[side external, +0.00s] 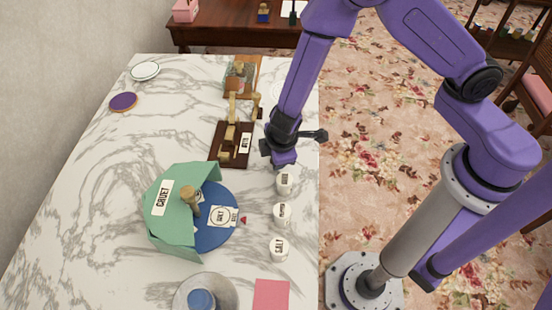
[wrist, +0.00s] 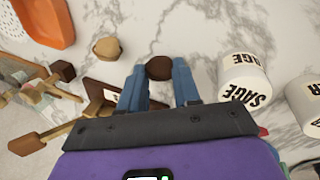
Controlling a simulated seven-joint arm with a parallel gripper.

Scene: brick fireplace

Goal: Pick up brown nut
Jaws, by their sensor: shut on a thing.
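A dark brown, rounded nut (wrist: 159,67) sits between the two blue fingertips of my gripper (wrist: 160,78) in the wrist view. My gripper is shut on it. A lighter tan nut (wrist: 107,48) lies apart on the marble, to the left of the fingers. In the side external view my gripper (side external: 283,157) is low near the table's right edge, above the white jars. The brown nut is hidden there, and I cannot tell whether it is clear of the marble.
A white SAGE jar (wrist: 243,75) stands close to the right of the fingers, with another white jar (wrist: 306,100) beyond. A wooden stand (side external: 230,145) is to the left. An orange dish (wrist: 42,22) is at upper left. A green cloth (side external: 175,210) and blue plate (side external: 215,238) lie nearer.

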